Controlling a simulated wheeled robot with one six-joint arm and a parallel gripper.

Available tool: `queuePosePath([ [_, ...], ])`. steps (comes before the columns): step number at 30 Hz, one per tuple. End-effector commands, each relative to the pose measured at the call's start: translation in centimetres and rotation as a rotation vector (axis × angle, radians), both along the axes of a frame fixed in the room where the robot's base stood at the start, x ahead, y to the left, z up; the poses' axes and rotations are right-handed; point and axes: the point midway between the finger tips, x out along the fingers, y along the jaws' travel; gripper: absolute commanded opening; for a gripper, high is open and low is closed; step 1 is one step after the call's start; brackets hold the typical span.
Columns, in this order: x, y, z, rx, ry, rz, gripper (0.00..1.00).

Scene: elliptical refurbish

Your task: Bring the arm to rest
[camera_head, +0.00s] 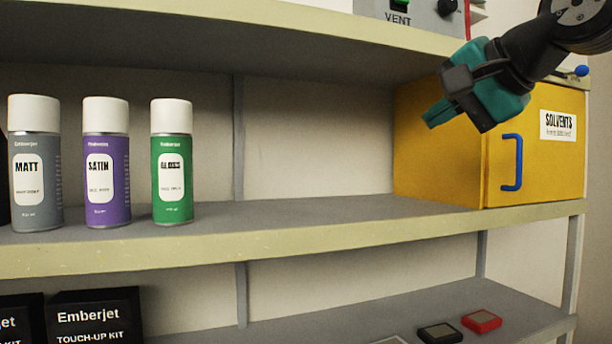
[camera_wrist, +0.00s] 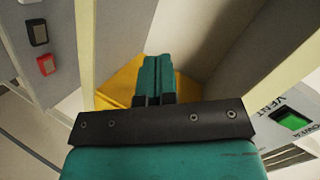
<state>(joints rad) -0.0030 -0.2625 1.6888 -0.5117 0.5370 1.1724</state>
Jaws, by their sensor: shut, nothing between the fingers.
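My gripper (camera_head: 432,118) is at the upper right in the head view, a teal and black tool held in front of the yellow solvents cabinet. Its two teal fingers are together with nothing between them. In the wrist view the shut fingers (camera_wrist: 158,75) point away from the camera, with the yellow cabinet (camera_wrist: 118,84) behind them. I cannot tell whether the gripper touches the cabinet. The rest of my arm runs off the top right of the head view.
The solvents cabinet (camera_head: 552,170) has a blue handle (camera_head: 512,162) and its door looks shut. Grey (camera_head: 36,190), purple (camera_head: 107,185) and green (camera_head: 172,185) spray cans stand at left on the middle shelf (camera_head: 300,232). A vent panel (camera_head: 420,14) is above. The shelf between cans and cabinet is clear.

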Motion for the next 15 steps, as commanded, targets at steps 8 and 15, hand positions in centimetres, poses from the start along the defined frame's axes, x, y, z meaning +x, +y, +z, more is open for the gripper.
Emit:
queuePosePath([
  [8, -6.4, 3.4, -22.2, -0.444, 0.216, 0.435, 0.00],
  [15, -15.8, 3.9, -36.0, -0.695, 0.322, 0.892, 0.00],
])
